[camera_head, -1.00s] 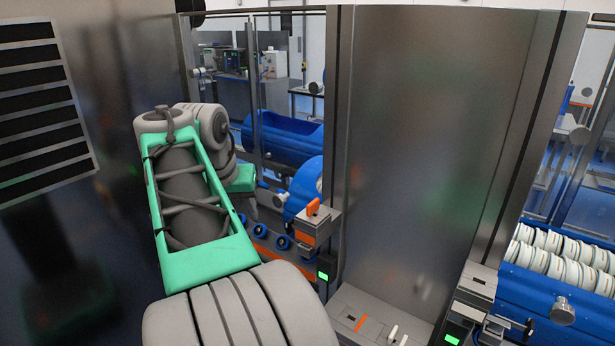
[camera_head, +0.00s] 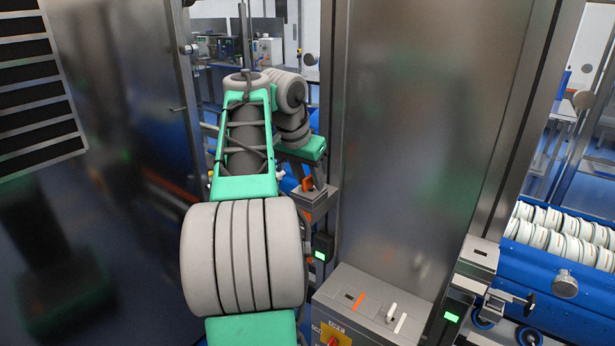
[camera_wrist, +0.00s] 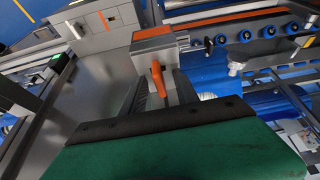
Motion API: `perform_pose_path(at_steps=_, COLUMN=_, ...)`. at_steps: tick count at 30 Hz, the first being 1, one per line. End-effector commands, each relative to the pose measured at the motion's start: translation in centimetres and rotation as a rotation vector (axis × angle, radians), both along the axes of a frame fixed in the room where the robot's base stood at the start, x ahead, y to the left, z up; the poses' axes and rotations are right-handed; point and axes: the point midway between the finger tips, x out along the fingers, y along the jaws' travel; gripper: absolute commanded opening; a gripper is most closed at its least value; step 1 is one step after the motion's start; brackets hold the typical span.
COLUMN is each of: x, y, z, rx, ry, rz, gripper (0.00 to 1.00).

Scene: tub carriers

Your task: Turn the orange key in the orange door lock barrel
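The orange key (camera_head: 307,184) stands in the top of a grey lock box with an orange stripe (camera_head: 316,208), the orange door lock barrel's housing, beside the tall steel panel. In the wrist view the key (camera_wrist: 157,78) rises from the housing (camera_wrist: 152,48), its handle pointing towards my gripper. My gripper (camera_head: 308,182) is above the housing with its fingers around the key. In the wrist view my gripper (camera_wrist: 158,92) appears open, one finger on each side of the key with gaps visible. The keyhole itself is hidden.
A control box (camera_head: 375,305) with slots, an orange mark and a white key-like piece stands below, to the right. A second grey lock box (camera_head: 479,252) is further right by a blue conveyor (camera_head: 560,285). The steel panel (camera_head: 425,130) stands close right of my gripper.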

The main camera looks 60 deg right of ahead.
Motion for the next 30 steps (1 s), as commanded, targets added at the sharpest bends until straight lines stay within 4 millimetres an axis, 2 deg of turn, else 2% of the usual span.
perform_pose_path(at_steps=3, x=0.01, y=0.02, z=0.07, rx=0.000, ry=0.000, rz=0.000, gripper=0.36)
perform_pose_path(at_steps=16, x=0.05, y=0.05, z=0.08, rx=0.000, ry=0.000, rz=0.001, gripper=0.00)
perform_pose_path(at_steps=30, x=0.04, y=0.04, z=0.09, rx=0.000, ry=0.000, rz=0.000, gripper=0.00)
